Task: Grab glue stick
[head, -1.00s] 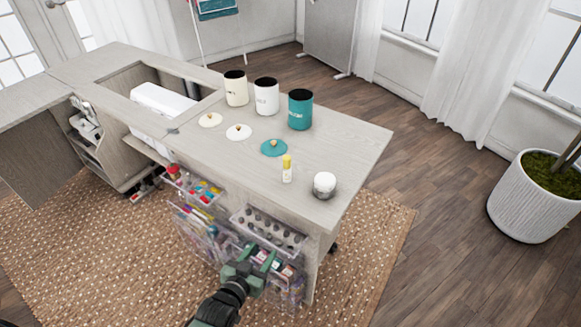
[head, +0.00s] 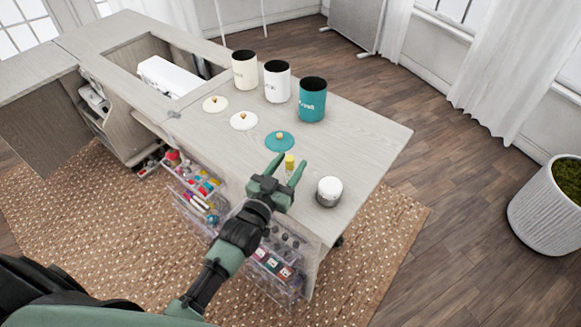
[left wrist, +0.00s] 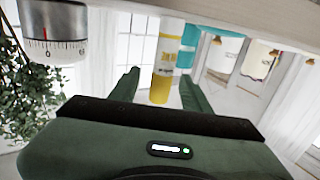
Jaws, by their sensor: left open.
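The glue stick (head: 290,161), with a yellow cap, stands upright on the cabinet top near its front edge. Its lower part is mostly hidden behind my gripper in the head view. My left gripper (head: 289,165) is open at the table edge, its fingers pointing at the glue stick. In the left wrist view, which is upside down, the white and yellow glue stick (left wrist: 167,60) shows between the two open fingers (left wrist: 160,78). I cannot tell whether it is fully inside the jaws. My right gripper is not in view.
A round white timer (head: 329,188) stands just right of the gripper. Cream, white and teal canisters (head: 312,103) stand behind, with their lids (head: 279,141) lying in front of them. Clear organizer bins (head: 270,275) hang below the front edge. The right end of the tabletop (head: 375,140) is clear.

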